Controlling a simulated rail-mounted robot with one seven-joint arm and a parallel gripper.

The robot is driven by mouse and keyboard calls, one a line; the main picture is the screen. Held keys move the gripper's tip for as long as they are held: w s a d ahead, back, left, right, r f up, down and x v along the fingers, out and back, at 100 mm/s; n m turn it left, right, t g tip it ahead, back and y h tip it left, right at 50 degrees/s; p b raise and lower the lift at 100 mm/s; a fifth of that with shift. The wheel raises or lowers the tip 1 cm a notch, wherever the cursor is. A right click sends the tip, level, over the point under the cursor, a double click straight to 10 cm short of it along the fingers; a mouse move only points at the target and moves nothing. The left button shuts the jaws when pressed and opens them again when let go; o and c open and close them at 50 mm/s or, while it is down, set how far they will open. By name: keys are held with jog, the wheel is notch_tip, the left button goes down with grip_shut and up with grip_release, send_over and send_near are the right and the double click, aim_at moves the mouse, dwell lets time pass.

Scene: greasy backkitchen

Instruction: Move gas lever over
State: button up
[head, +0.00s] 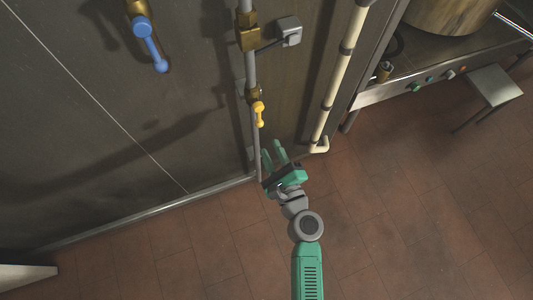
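The yellow gas lever (259,115) sits on a brass valve on the grey vertical pipe (250,72) along the dark wall. Its handle points downward in the picture, roughly along the pipe. My gripper (274,153), green with two fingers, is below the lever in the picture, near the lower part of the pipe. The fingers are spread apart with a gap between them. Nothing shows between them, and they look apart from the lever.
A blue lever (150,45) is on another valve at upper left. A cream pipe (338,80) runs right of the grey pipe. A grey box (288,30) juts out near the top. A steel counter (425,75) and a stool (494,86) stand right. Tiled floor (400,210) is clear.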

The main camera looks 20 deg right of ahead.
jog(key=w, duration=0.8)
jog(key=shift+b, duration=0.3)
jog(key=shift+r, duration=0.15)
jog(key=c, duration=0.4)
jog(key=shift+d+r, duration=0.2)
jog(key=shift+d, duration=0.9)
jog(key=shift+c, duration=0.4)
jog(key=shift+r, duration=0.1)
jog(key=shift+d+r+p, duration=0.35)
jog(key=shift+d+p, duration=0.2)
jog(key=shift+d, duration=0.55)
jog(key=shift+r, duration=0.15)
